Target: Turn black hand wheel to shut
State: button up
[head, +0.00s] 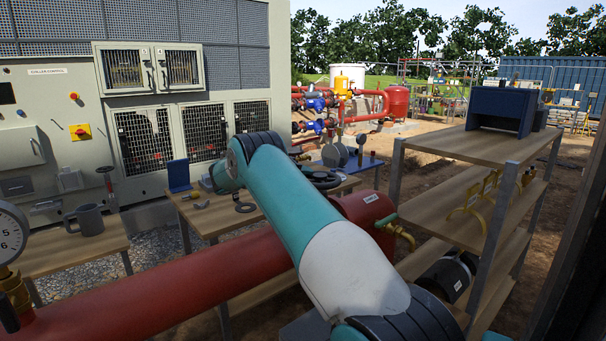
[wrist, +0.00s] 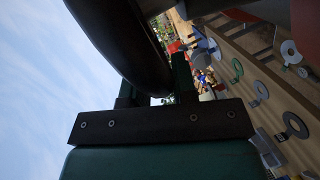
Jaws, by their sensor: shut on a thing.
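In the wrist view a large black curved rim (wrist: 118,40), which looks like the hand wheel, fills the upper middle. My gripper (wrist: 157,92) is shut on this rim, with one dark finger on each side of it. The wheel's hub and most of its rim are out of the wrist view. In the head view a black wheel (head: 322,179) shows just right of my teal arm, above the bench; I cannot tell if it is the same wheel.
A red pipe (head: 180,285) crosses low in front, with a brass valve (head: 402,236) at its right end. A wooden shelf rack (head: 450,210) stands right. The chiller cabinet (head: 50,130) stands behind.

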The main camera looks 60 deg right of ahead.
jog(key=shift+d+f, duration=0.1)
dwell(0.3)
jog(key=o, duration=0.9)
